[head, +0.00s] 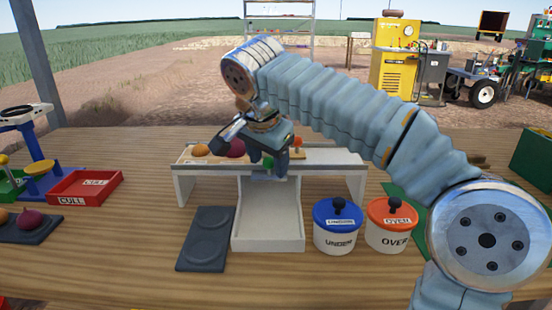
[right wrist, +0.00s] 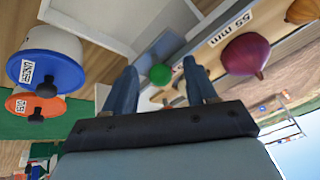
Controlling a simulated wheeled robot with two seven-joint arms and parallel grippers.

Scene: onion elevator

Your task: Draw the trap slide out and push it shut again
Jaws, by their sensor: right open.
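A green knob (right wrist: 160,74) shows between the two blue fingers of my right gripper (right wrist: 159,65) in the right wrist view. I cannot tell whether the fingers touch it. A blue-grey plate (right wrist: 163,48) lies just beyond the knob; it may be the trap slide. In the head view my right gripper (head: 272,170) points down at the front of the white raised rack (head: 338,160), above the white chute (head: 268,220). The right gripper is open. My left gripper is out of view.
A purple onion (head: 236,148) and an orange one (head: 200,150) sit on the rack. UNDER (head: 337,232) and OVER (head: 390,228) pots stand right of the chute. A dark two-ring tray (head: 206,238) lies left; a red CULL bin (head: 86,187) stands further left.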

